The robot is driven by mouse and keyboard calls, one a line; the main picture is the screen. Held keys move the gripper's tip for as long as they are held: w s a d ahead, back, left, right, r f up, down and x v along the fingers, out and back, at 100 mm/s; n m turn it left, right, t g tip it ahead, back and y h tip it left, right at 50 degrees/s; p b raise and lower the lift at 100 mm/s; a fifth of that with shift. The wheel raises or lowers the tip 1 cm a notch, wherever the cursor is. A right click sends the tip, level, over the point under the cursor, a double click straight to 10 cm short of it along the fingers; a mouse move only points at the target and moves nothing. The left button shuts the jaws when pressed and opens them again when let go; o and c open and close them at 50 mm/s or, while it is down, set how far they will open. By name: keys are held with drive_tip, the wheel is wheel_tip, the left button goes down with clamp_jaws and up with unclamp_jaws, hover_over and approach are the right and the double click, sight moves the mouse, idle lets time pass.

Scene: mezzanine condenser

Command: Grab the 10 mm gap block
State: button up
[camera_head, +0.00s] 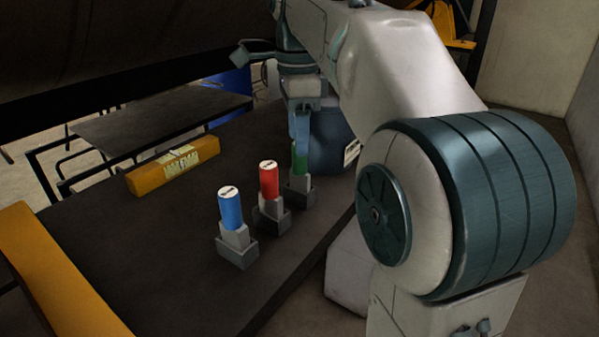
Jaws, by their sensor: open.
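Three gap blocks with coloured round handles stand upright in grey holders on the dark table: a blue-handled one (230,210), a red-handled one (269,180) and a green-handled one (300,162). The white tops of the blue and red handles carry marks too small to read, so I cannot tell which block is 10 mm. My gripper (301,142) points down at the green handle, with its fingers over the handle's upper part. It is open. The fingers hide the green handle's top, and I cannot tell whether they touch it.
A yellow labelled bar (173,167) lies on the dark table (130,245) behind the blocks, to the left. A dark blue rounded container (331,140) stands close behind my gripper. A yellow beam (55,270) runs along the left. The table left of the blocks is clear.

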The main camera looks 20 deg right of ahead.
sight(300, 174)
drive_tip(key=shift+s+d+f, duration=0.1)
drive_tip(key=shift+s+f, duration=0.05)
drive_tip(key=shift+f, duration=2.35)
clamp_jaws()
